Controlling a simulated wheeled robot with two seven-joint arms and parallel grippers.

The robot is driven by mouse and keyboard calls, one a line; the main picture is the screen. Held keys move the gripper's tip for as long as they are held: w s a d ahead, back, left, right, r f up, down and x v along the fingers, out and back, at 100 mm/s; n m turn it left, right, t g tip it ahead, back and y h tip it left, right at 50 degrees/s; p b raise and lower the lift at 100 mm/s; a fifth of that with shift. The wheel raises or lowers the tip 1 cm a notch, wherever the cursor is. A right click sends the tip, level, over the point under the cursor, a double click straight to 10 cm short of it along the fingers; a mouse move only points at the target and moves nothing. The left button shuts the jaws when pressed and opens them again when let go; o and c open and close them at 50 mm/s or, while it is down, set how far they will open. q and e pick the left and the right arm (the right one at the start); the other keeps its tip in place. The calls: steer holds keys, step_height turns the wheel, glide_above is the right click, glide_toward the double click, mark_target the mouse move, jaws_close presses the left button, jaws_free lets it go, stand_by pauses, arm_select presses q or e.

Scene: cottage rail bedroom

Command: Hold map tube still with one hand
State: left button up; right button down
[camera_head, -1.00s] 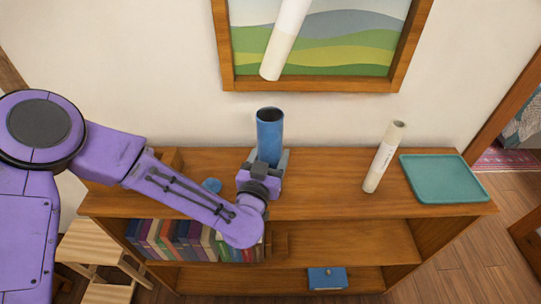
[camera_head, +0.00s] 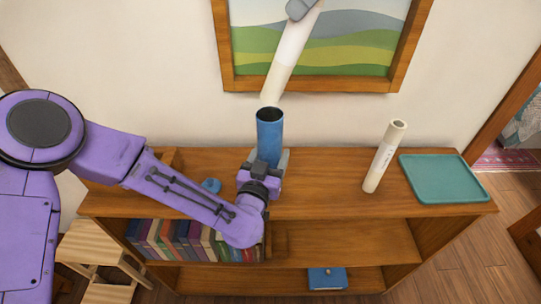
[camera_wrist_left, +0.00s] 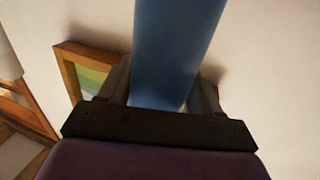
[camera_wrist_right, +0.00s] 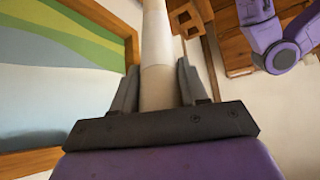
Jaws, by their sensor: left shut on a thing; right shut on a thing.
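The blue map tube (camera_head: 270,140) stands upright on the shelf top with its dark open end up. My left gripper (camera_head: 264,162) is shut around its lower part; the tube also fills the middle of the left wrist view (camera_wrist_left: 172,50). My right gripper (camera_head: 302,9) shows at the top edge of the head view. It is shut on a white rolled map (camera_head: 290,52), which hangs tilted above the tube. The map's lower end is close to the tube's mouth; I cannot tell whether they touch. The roll also shows in the right wrist view (camera_wrist_right: 157,45).
A second white roll (camera_head: 384,158) stands on the shelf unit (camera_head: 320,195), left of a teal tray (camera_head: 443,178). A small blue round thing (camera_head: 211,186) lies behind my left forearm. A framed picture (camera_head: 345,83) hangs behind.

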mark_target(307, 36)
steer(key=shift+f, duration=2.65)
steer(key=c, duration=0.5)
jaws_free()
steer(key=shift+f, duration=0.1)
steer(key=v, duration=1.2)
arm_select(q)
steer(key=o, duration=1.2)
